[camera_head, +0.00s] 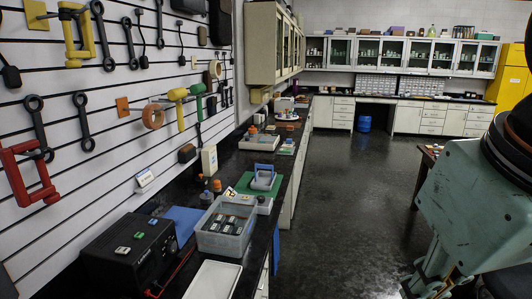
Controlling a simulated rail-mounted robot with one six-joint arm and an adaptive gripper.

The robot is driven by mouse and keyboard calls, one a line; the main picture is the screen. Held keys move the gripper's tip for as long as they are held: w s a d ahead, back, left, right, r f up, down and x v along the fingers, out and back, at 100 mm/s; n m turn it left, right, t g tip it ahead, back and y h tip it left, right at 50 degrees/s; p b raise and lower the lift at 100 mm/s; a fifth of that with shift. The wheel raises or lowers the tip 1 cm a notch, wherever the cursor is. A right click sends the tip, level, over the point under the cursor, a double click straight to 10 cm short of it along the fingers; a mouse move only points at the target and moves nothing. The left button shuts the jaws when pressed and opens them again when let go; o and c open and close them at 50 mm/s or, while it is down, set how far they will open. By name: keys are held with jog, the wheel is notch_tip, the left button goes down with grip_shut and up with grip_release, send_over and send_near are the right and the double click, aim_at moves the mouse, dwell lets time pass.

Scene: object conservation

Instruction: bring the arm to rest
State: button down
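A large grey-green machine part with a dark round joint fills the right edge of the camera_head view; it looks like part of my own body.
A dark bench (285,170) runs along the left wall, bearing a grey bin (227,240), a black power unit (130,255), a white tray (213,281) and a blue-handled item (263,178). Tools hang above, including a red clamp (28,175). The floor (350,200) is mostly clear.

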jog(key=shift+s+d+f+m, duration=0.15)
jog(key=shift+s+f+m, duration=0.15)
jog(key=shift+s+f, duration=0.35)
jog(key=shift+s+d+f+m, duration=0.1)
jog(key=shift+s+f+m, duration=0.25)
jog(key=shift+s, duration=0.45)
